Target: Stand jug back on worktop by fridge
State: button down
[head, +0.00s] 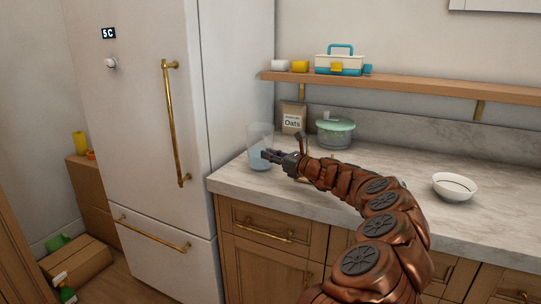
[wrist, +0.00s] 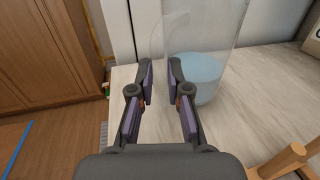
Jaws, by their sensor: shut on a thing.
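A clear jug (head: 260,135) with pale blue liquid in its bottom is upright at the left end of the marble worktop (head: 400,170), beside the white fridge (head: 150,130). My gripper (head: 268,155) is at the jug's near side. In the wrist view the jug (wrist: 205,50) is large and see-through, and my gripper's fingertips (wrist: 160,82) are closed on its clear handle. The worktop is below and around the jug (wrist: 240,130). I cannot tell whether the jug's base touches the worktop.
An oats packet (head: 293,118) and a green-lidded glass bowl (head: 335,133) stand behind the jug. A white bowl (head: 454,186) is to the right. A wooden shelf (head: 420,88) runs above. A wooden peg-like thing (wrist: 285,160) is near my gripper. Worktop between the bowls looks clear.

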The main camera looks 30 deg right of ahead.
jog(key=shift+f, duration=0.65)
dwell(1.0)
jog(key=c, duration=1.1)
grip_release()
jog(key=shift+o, duration=0.2)
jog(key=shift+v, duration=6)
